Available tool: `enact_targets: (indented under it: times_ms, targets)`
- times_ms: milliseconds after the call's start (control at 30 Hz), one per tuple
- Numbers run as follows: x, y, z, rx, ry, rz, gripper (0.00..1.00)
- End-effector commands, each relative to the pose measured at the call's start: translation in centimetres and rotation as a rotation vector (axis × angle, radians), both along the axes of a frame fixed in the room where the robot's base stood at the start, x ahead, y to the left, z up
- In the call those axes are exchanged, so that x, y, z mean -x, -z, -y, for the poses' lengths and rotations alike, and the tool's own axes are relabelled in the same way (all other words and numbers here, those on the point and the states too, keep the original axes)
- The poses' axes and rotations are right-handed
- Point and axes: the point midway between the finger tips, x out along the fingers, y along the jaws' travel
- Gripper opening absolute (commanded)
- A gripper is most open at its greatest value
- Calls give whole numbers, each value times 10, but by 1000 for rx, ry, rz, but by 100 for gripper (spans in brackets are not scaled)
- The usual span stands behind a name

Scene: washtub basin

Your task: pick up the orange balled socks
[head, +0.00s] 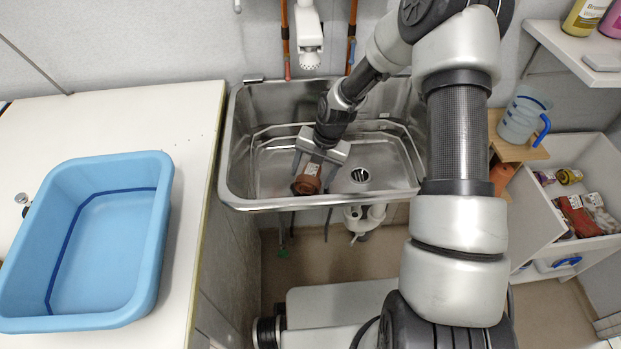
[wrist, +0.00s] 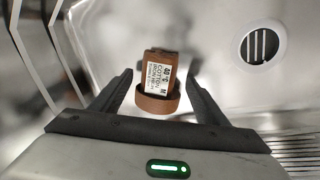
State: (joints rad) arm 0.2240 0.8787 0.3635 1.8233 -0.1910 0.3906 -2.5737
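The orange balled socks (head: 308,180) are a brownish-orange bundle with a white label, inside the steel sink basin (head: 240,150). In the wrist view the socks (wrist: 155,104) lie ahead of and between the two dark fingers. My gripper (head: 322,172) is down in the basin, its fingers spread around the socks. In the wrist view my gripper (wrist: 160,88) is open, with gaps between each finger and the socks. The label reads "COTTON" in the wrist view. I cannot tell how far the fingertips are above the basin floor.
The drain (wrist: 259,46) is to the right of the socks. The basin walls rise close around my gripper, and a white tap (head: 309,35) hangs behind. A blue tub (head: 150,250) stands on the white counter (head: 190,120) at left. An open drawer (head: 590,250) with several items is at right.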

Motion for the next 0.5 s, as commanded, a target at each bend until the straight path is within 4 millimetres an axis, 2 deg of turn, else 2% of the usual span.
enact_targets:
  times_ms: [33, 200, 267, 500]
  targets:
    - [0, 0, 0, 0, 0, 0, 59]
    - [0, 0, 0, 0, 0, 0, 30]
    - [0, 0, 0, 0, 0, 0, 26]
    - [0, -2, 1, 0, 0, 0, 26]
